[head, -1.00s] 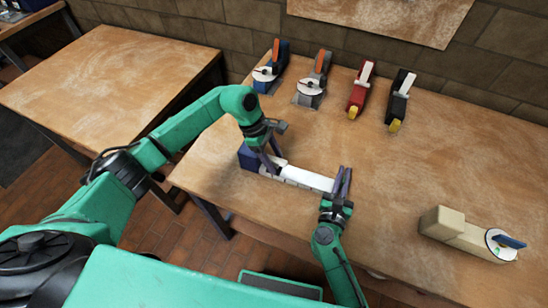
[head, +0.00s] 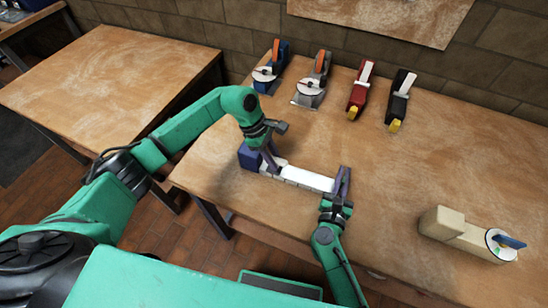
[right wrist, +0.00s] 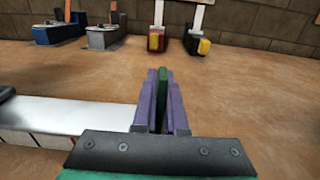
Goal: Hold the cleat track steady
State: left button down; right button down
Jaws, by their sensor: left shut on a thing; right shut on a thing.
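The cleat track (head: 308,179) is a long white bar with small blocks along its front side, lying near the table's front edge. A dark blue block (head: 249,157) stands at its left end. My left gripper (head: 270,160) points down at the track's left end and is shut there; its fingers hide what lies between them. My right gripper (head: 342,182) is at the right end. In the right wrist view its purple fingers (right wrist: 162,100) are shut on a thin green piece (right wrist: 162,95) beside the end of the white bar (right wrist: 75,115).
At the back stand a blue (head: 268,72), a grey (head: 313,85), a red (head: 358,92) and a black device (head: 400,100). A beige device (head: 455,232) with a white disc is at the right. The wooden table (head: 400,170) is clear between them. Another table (head: 110,80) is at the left.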

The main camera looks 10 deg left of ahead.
pick_arm(q)
jog(key=shift+d, duration=0.1)
dwell(0.8)
jog(key=d, duration=0.4)
jog(key=s+d, duration=0.1)
jog(key=d, duration=0.6)
jog(key=shift+s+d+r, duration=0.1)
jog(key=shift+s+d, duration=0.3)
jog(key=c, duration=0.7)
grip_release()
jog(key=v, duration=1.2)
jog(key=shift+a, duration=0.1)
pick_arm(e)
jog(key=c, duration=0.9)
grip_release()
